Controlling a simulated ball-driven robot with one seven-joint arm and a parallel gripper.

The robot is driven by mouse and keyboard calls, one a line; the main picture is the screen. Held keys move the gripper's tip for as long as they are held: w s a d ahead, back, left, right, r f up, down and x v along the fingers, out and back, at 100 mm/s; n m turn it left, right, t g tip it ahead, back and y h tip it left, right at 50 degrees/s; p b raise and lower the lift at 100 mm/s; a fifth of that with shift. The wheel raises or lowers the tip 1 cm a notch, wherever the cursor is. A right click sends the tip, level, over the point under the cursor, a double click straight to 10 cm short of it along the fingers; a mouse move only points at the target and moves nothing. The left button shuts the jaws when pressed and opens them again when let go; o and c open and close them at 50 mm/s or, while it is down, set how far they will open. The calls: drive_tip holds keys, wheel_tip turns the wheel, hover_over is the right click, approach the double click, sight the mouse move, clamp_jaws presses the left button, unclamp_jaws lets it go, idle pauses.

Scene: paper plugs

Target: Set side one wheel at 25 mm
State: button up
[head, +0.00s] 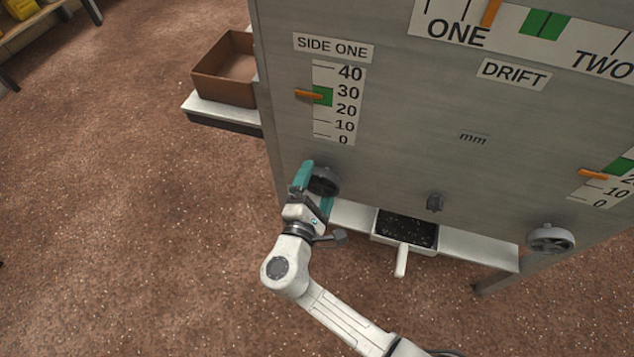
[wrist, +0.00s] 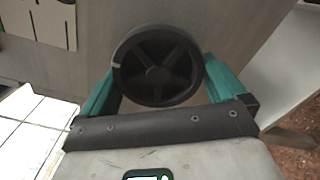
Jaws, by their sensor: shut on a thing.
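The side one wheel (head: 325,180) is a dark spoked handwheel low on the left of the grey panel. My gripper (head: 317,184) is shut on it, with teal fingers on opposite sides of its rim. In the wrist view the wheel (wrist: 157,67) sits between the two fingers, with a pale mark on its upper left rim. The side one scale (head: 338,104) runs from 0 to 40. Its orange pointer (head: 309,94) stands at about the middle of the green band (head: 323,96), between 20 and 30.
Another handwheel (head: 550,239) and its scale with an orange pointer (head: 592,174) are at the right. The drift scale (head: 475,37) is at the top. A brown box (head: 226,72) stands at left.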

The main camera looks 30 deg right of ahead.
drive_tip(key=shift+a+f, duration=0.1)
drive_tip(key=o, duration=0.6)
drive_tip(key=shift+a, duration=0.1)
drive_tip(key=p+v, duration=0.1)
drive_tip(key=v, duration=0.9)
drive_tip(key=shift+s+a, duration=0.15)
drive_tip(key=shift+s, duration=0.15)
